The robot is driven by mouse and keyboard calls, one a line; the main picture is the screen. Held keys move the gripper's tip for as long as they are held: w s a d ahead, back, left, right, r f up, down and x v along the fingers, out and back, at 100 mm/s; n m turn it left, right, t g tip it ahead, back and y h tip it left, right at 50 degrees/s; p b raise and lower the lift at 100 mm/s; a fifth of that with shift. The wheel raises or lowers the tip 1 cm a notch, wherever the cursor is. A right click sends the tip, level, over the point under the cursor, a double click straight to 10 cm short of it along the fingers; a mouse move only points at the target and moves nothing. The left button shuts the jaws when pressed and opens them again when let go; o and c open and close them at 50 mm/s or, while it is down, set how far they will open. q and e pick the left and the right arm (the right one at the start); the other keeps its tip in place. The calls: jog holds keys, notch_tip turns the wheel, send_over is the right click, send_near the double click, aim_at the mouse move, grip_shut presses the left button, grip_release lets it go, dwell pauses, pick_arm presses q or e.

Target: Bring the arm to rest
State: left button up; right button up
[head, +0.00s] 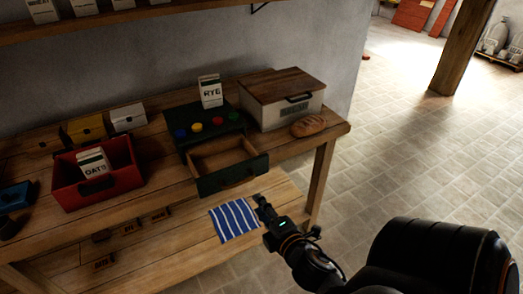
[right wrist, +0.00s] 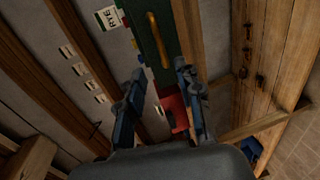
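My right arm reaches in from the lower right in the head view. Its gripper (head: 262,205) is in front of the bench, beside the blue-and-white striped cloth (head: 235,220) in the picture and below the open drawer (head: 232,170). In the right wrist view the two fingers (right wrist: 158,75) stand apart with nothing held between them. The green drawer front with its brass handle (right wrist: 157,40) shows beyond the fingertips. My left gripper is in neither view.
The wooden bench (head: 147,183) carries a red bin (head: 70,183) with an oats bag, a green drawer unit with coloured knobs and a rye bag (head: 210,91), a bread box (head: 283,110) and a loaf (head: 308,126). Open floor (head: 410,150) lies to the right.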

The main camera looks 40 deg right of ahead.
dwell(0.3)
jog(key=s+a+f+m+g+y, duration=0.1)
jog(key=s+f+m+g, duration=0.15)
jog(key=f, duration=0.75)
jog(key=s+a+f+m+g+y, duration=0.1)
jog(key=s+a+f+m+g, duration=0.15)
jog(key=f, duration=0.85)
jog(key=s+a+f+m+g, duration=0.1)
jog(key=s+f+g, duration=0.15)
jog(key=f, duration=0.75)
jog(key=s+a+f+m+g+y, duration=0.1)
jog(key=s+a+f+m+g, duration=0.1)
jog(key=s+f, duration=0.7)
jog(key=s+a+f+m+g, duration=0.3)
jog(key=s+f, duration=0.7)
jog(key=s, duration=0.6)
jog(key=shift+s+m+g+y, duration=0.15)
jog(key=shift+m+g+y, duration=0.25)
jog(key=shift+m+g, duration=0.55)
